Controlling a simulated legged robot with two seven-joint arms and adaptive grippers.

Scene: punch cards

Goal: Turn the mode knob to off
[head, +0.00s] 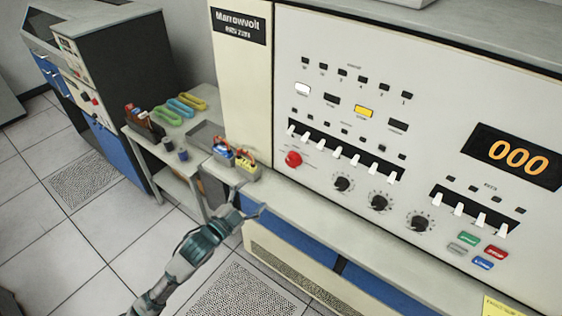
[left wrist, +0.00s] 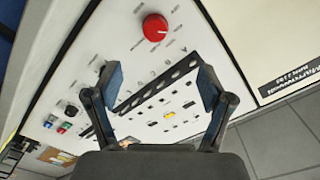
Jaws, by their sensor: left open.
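The mode knob appears to be the red round knob (head: 293,159) on the cream console panel (head: 330,60), at the left end below the row of white levers. In the left wrist view the red knob (left wrist: 155,27) is near the top middle, with small labels around it that I cannot read surely. A faint pale mark shows on its lower right edge; I cannot tell its setting. My left gripper (head: 250,203) is open and empty, below and left of the knob, apart from it. In the left wrist view its two fingers (left wrist: 160,82) are spread, with the knob beyond them.
Black dials (head: 379,202) and coloured buttons (head: 469,238) lie to the right on the panel. A ledge (head: 300,200) juts out below it. The tiled floor at left is open.

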